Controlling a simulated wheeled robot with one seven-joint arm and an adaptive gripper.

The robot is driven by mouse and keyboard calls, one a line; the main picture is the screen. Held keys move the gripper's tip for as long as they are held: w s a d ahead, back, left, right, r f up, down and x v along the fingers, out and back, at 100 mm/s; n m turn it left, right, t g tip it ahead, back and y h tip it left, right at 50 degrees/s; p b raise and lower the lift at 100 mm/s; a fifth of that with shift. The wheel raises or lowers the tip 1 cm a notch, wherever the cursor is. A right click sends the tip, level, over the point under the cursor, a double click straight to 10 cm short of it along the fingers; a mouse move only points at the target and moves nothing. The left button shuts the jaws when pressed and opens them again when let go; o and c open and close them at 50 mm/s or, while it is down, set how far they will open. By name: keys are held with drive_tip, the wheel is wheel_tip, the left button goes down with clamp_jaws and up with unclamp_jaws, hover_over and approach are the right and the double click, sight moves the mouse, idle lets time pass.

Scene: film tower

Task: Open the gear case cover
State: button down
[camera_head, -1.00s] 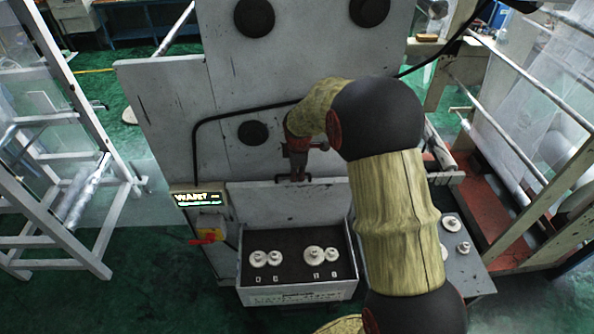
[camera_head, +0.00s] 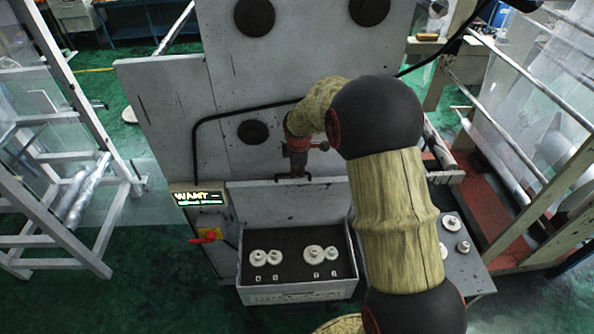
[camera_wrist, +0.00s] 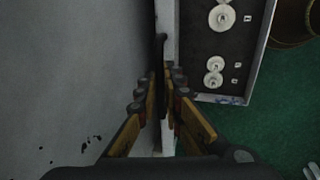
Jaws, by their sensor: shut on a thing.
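The gear case (camera_head: 345,290) is an open grey box with a dark inside. Pairs of white gears (camera_head: 257,258) stand in it, also seen in the wrist view (camera_wrist: 222,17). Its cover (camera_head: 260,205) is a grey panel standing raised along the back edge, against the machine. My gripper (camera_head: 297,174) is at the cover's upper edge, pointing down, shut on what seems to be its dark handle. In the wrist view my gripper (camera_wrist: 161,85) has its fingers close together beside the cover's pale edge (camera_wrist: 167,30); the grasped part is mostly hidden.
A lit display (camera_head: 198,198) and a red-handled switch (camera_head: 207,236) are on the machine, left of the case. Loose white gears (camera_head: 452,223) lie on a grey shelf at the right, partly behind my arm. Metal racks stand at both sides.

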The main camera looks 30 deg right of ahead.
idle(0.5)
drive_tip(key=s+a+f+b, duration=0.1)
drive_tip(key=s+a+b, duration=0.1)
drive_tip(key=s, duration=0.3)
drive_tip(key=shift+s+a+f, duration=0.2)
drive_tip(key=shift+s+f, duration=0.05)
drive_tip(key=shift+s, duration=0.15)
drive_tip(key=c, duration=2.3)
unclamp_jaws()
drive_tip(key=o, duration=0.4)
drive_tip(key=shift+r, duration=0.15)
drive_tip(key=v, duration=1.1)
drive_tip(key=shift+a+r, duration=0.1)
drive_tip(key=shift+r, duration=0.25)
